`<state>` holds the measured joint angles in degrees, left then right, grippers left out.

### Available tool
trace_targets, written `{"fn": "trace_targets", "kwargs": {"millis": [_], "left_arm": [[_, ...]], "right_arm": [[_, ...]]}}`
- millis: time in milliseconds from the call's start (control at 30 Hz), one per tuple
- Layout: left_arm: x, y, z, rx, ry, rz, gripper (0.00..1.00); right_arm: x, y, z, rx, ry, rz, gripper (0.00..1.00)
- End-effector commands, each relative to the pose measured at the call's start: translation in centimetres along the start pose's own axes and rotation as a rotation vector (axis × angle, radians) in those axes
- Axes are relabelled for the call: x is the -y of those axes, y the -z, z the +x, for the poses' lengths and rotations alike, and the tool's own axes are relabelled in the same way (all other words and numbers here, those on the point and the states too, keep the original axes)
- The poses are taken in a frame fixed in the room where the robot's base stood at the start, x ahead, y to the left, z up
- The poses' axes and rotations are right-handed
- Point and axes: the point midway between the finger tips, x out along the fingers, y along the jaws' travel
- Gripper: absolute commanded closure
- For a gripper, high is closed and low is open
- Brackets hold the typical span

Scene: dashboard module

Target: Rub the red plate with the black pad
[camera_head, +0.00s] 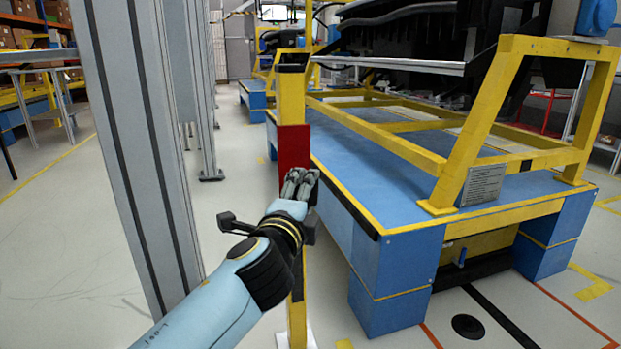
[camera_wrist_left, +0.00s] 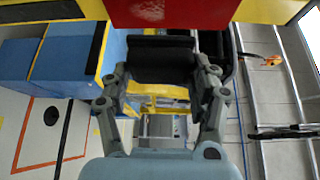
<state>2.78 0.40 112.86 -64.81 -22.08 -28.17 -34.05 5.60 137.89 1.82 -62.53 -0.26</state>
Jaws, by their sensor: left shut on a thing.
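The red plate (camera_head: 293,147) is fixed upright on a yellow post in the head view. It also fills the top of the left wrist view (camera_wrist_left: 200,14), with a paler, scuffed-looking patch on its face. My left gripper (camera_head: 300,184) is at the lower part of the plate, in front of the post, and hides the plate's lower edge in the head view. It is shut on the black pad (camera_wrist_left: 160,48), which shows between the fingertips in the wrist view, close by the plate's edge. I cannot tell whether pad and plate touch. My right gripper is in neither view.
The yellow post (camera_head: 291,100) stands beside a blue platform (camera_head: 385,160) with a yellow frame (camera_head: 480,125) on the right. A tall grey metal column (camera_head: 140,120) stands left of my arm. The floor between column and post is clear.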

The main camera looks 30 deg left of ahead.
Motion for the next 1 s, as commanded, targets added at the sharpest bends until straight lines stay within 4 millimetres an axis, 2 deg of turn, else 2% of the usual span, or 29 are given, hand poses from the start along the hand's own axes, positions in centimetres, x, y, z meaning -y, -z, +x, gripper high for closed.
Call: {"fn": "trace_targets", "kwargs": {"millis": [133, 367, 533, 633, 1000], "left_arm": [[-1.4, -0.4, -1.0, -0.001, -0.005, 0.006, 0.65], [-2.1, -0.7, -1.2, -0.002, -0.004, 0.009, 0.65], [-2.1, -1.4, 0.0, -0.002, -0.003, 0.010, 0.65], [-2.0, -2.0, 1.1, -0.001, -0.002, 0.012, 0.65], [-2.2, -3.5, 3.5, -0.001, -0.004, 0.010, 0.65]], "right_arm": [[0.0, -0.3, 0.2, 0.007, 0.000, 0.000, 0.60], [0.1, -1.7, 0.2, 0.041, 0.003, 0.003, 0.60], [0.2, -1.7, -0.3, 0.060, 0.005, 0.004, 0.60], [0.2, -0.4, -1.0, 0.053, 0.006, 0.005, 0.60], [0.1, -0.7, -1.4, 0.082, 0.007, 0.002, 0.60]]}}
